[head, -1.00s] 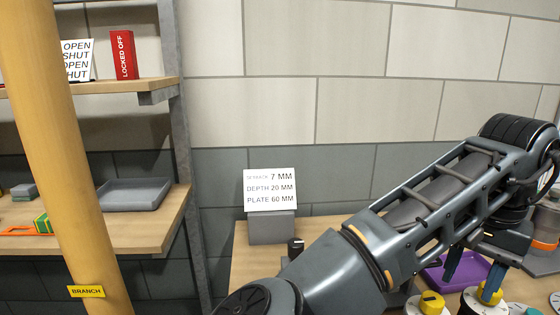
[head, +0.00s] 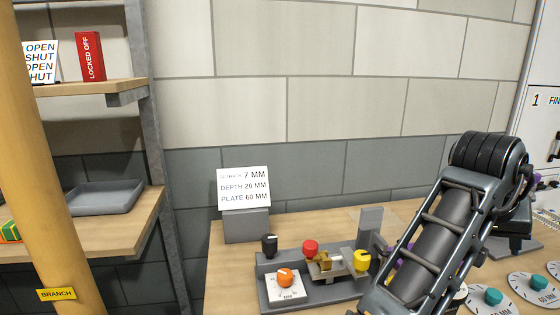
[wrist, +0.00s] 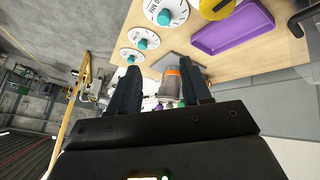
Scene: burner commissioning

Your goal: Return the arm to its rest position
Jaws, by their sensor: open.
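My arm (head: 440,225) rises from the lower right of the head view, bent at a black ribbed joint, over the right part of the wooden bench (head: 225,285). My gripper is not visible in the head view. In the wrist view my gripper (wrist: 160,75) shows two dark fingers spread apart, with no object clasped between them. A grey and orange part shows behind the gap, and I cannot tell what it is.
A burner-like assembly (head: 325,262) with red and yellow knobs stands on the bench near my arm. Dials (head: 493,297) with teal knobs lie at right. A purple tray (wrist: 232,28) shows in the wrist view. A yellow post (head: 50,180) and shelves stand left.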

